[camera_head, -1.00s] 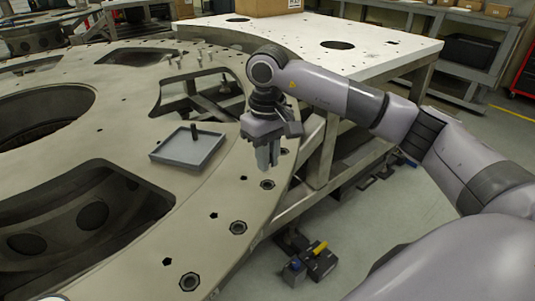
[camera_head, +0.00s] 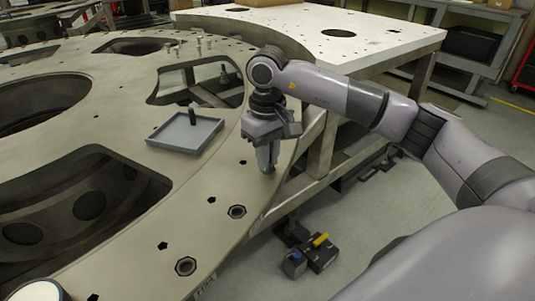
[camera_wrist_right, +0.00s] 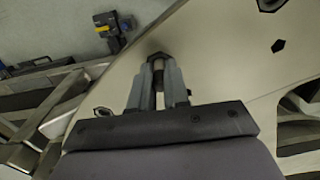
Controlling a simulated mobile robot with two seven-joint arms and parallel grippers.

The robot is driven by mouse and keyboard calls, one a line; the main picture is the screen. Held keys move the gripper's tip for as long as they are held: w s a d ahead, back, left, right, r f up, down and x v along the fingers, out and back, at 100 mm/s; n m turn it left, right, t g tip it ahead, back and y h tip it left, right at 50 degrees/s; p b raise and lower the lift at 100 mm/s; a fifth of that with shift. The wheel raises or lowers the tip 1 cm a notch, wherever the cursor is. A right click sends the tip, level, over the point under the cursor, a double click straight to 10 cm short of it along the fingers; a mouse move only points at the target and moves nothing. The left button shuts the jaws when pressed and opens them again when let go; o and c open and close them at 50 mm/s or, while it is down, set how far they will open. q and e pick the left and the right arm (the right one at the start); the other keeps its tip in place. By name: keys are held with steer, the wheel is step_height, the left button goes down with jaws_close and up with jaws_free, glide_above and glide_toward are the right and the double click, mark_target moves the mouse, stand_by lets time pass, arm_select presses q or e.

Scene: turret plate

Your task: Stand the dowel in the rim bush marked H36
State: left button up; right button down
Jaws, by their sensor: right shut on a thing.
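My right gripper (camera_head: 267,165) points down over the outer rim of the large beige turret plate (camera_head: 150,215). In the right wrist view its two grey fingers (camera_wrist_right: 158,88) are closed on a dowel (camera_wrist_right: 158,70), a short dark and metallic pin mostly hidden between them. The fingertips are at a rim bush (camera_wrist_right: 159,57), a dark hexagonal ring partly covered by them. Whether the dowel's tip is inside the bush or just above it, I cannot tell. No H36 marking is legible. My left gripper is not in view.
More rim bushes (camera_head: 237,212) (camera_head: 186,266) lie nearer along the edge. A large cutout (camera_head: 180,88) opens behind the tray. Several small pins stand at the back.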

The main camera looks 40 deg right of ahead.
stand_by(0.4)
steer(key=c, duration=1)
jaws_free()
steer(key=shift+c, duration=0.2)
step_height(320, 180, up, 7)
steer(key=shift+r, duration=0.1)
